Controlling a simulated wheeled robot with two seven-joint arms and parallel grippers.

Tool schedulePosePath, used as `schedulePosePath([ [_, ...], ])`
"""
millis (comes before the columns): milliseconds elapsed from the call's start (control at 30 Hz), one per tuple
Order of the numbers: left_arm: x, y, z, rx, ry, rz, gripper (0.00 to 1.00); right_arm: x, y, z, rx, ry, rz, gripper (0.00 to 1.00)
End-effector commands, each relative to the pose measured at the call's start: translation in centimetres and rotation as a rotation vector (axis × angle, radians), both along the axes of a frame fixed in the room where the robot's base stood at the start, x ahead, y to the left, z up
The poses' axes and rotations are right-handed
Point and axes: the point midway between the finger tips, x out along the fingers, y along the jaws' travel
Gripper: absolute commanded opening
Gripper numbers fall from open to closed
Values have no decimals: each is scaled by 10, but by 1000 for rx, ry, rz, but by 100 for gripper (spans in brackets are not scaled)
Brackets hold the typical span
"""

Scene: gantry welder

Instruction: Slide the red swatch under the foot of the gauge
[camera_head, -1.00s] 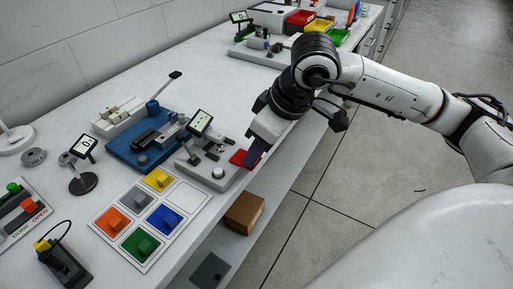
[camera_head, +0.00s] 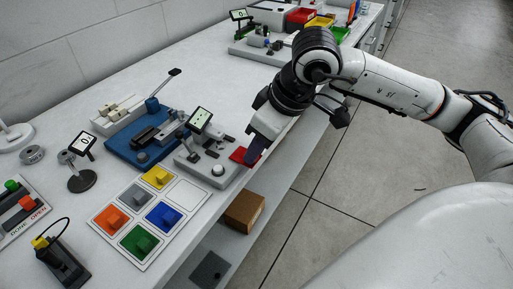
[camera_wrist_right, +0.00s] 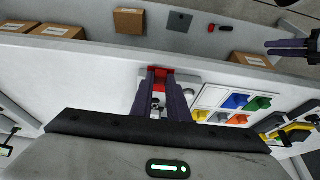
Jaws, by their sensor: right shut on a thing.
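The red swatch (camera_head: 239,155) lies at the right end of the gauge's grey base, near the bench's front edge. My right gripper (camera_head: 254,158) reaches down to it. In the right wrist view the swatch (camera_wrist_right: 160,71) shows between the fingertips, which are shut on it. The gauge (camera_head: 207,160) has a grey base, a tilted display (camera_head: 200,120) and a round silver knob. Its foot is small in the head view and mostly hidden behind my fingers in the wrist view. What looks like my left gripper (camera_wrist_right: 288,47) shows at the wrist view's right edge, apart from everything; its opening is unclear.
A white board (camera_head: 186,195) with coloured blocks lies in front of the gauge. A blue fixture (camera_head: 135,148) stands to its left. A cardboard box (camera_head: 244,211) sits on a lower shelf.

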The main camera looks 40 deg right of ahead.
Motion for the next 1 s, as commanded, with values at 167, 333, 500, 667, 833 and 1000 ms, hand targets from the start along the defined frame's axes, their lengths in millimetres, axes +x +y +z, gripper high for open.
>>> schedulePosePath([
  [167,0,0,0,0,0,0,31,0,0,0,-1,0,0,0],
  [333,0,0,0,0,0,0,31,2,1,0,0,-1,0,0],
  [500,0,0,-1,0,0,0,31,6,2,0,0,0,0,0],
  [667,0,0,-1,0,-1,0,31,10,4,0,-1,0,0,0],
  [833,0,0,-1,0,-1,0,31,14,6,0,-1,-1,1,0],
  [1000,0,0,-2,0,-2,0,31,18,7,-1,0,0,0,0],
])
